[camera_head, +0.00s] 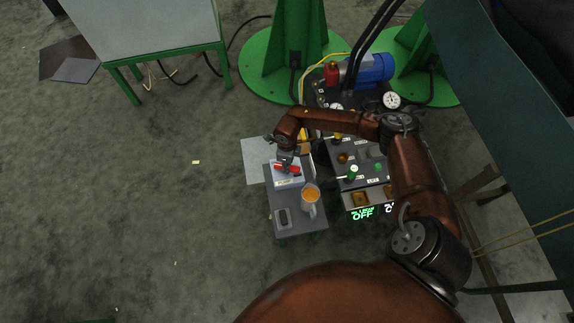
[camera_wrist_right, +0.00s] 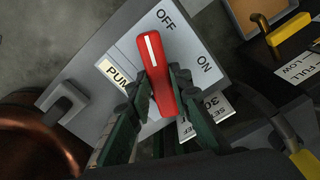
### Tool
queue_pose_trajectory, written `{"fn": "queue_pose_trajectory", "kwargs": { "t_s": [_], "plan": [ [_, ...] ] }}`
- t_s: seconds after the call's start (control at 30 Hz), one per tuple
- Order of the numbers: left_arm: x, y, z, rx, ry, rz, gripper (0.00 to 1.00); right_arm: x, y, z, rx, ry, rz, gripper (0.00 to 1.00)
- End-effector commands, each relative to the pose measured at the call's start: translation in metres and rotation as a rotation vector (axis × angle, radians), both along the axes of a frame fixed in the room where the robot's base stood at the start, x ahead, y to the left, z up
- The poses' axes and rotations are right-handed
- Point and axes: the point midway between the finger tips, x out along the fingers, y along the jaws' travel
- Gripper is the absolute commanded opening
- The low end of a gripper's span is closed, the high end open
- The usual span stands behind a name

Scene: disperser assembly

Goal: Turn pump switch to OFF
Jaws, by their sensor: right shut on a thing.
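The pump switch has a red handle (camera_wrist_right: 160,75) with a white line, on a light grey box face (camera_wrist_right: 125,60) lettered "PUM…", OFF and ON. The handle's white-lined end is close to the OFF lettering and away from ON. My right gripper (camera_wrist_right: 162,88) has its dark green fingers on both sides of the handle and is shut on it. In the head view the red handle (camera_head: 292,170) sits on the small switch box (camera_head: 287,181), with my right gripper (camera_head: 284,160) over it. My left gripper is not in view.
The box stands on a grey stand (camera_head: 290,229) with a mug of orange liquid (camera_head: 310,197) and a dark small device (camera_head: 283,217). Right of it is a control panel with knobs, gauges and a lit green "OFF" display (camera_head: 362,214). A blue motor (camera_head: 375,70) is behind.

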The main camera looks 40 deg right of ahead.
Motion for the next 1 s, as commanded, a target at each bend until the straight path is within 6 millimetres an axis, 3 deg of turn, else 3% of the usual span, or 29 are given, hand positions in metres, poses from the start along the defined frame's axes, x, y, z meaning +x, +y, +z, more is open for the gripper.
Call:
{"fn": "queue_pose_trajectory", "kwargs": {
  "t_s": [0.5, 1.0],
  "plan": [
    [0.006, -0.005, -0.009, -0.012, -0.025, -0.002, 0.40, 0.000, -0.001, 0.000, -0.001, 0.000, 0.361, 0.00],
    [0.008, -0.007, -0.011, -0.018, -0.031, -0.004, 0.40, 0.000, -0.001, 0.000, 0.000, 0.001, 0.442, 0.00]
  ]
}}
